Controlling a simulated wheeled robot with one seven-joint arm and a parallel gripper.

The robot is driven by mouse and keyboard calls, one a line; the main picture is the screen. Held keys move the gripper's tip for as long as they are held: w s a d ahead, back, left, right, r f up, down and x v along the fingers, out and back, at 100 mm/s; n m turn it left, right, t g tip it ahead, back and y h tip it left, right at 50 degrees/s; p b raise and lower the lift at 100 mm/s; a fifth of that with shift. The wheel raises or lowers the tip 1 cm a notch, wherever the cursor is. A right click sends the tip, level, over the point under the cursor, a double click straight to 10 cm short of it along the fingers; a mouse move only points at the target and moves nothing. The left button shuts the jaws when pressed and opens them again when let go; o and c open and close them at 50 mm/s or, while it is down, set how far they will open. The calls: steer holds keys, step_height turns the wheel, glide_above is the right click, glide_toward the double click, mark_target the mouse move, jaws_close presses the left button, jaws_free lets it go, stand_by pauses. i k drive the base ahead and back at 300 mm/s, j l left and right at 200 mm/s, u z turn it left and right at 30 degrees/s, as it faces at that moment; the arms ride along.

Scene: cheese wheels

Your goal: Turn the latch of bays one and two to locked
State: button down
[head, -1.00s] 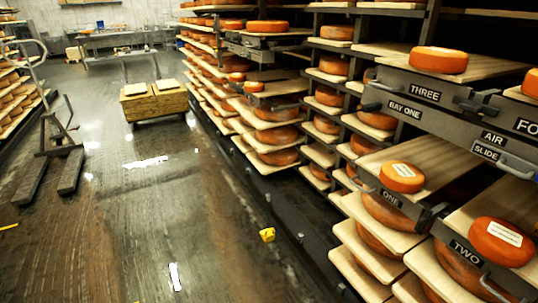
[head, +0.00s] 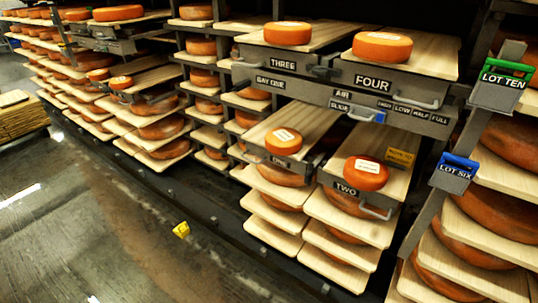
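The bay one unit (head: 270,82) stands at the middle right of the head view. Its drawers carry the labels THREE (head: 284,65), FOUR (head: 372,82), ONE (head: 279,160) and TWO (head: 346,188). A dark latch-like piece (head: 324,71) sits between THREE and FOUR. Another dark piece (head: 305,166) sits between ONE and TWO; its turn position is too small to tell. My gripper is not in view.
Shelves of cheese wheels line the wall. At right hang a green LOT TEN tag (head: 503,75) and a blue LOT SIX tag (head: 456,170). A yellow object (head: 181,229) lies low in front of the shelves. The wet floor (head: 60,220) at left is open.

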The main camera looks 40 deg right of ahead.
mark_target(308, 177)
steer(key=i+j, duration=0.2)
steer(key=i, duration=0.35)
steer(key=i+j+z, duration=0.1)
steer(key=i, duration=0.4)
steer(key=j, duration=0.1)
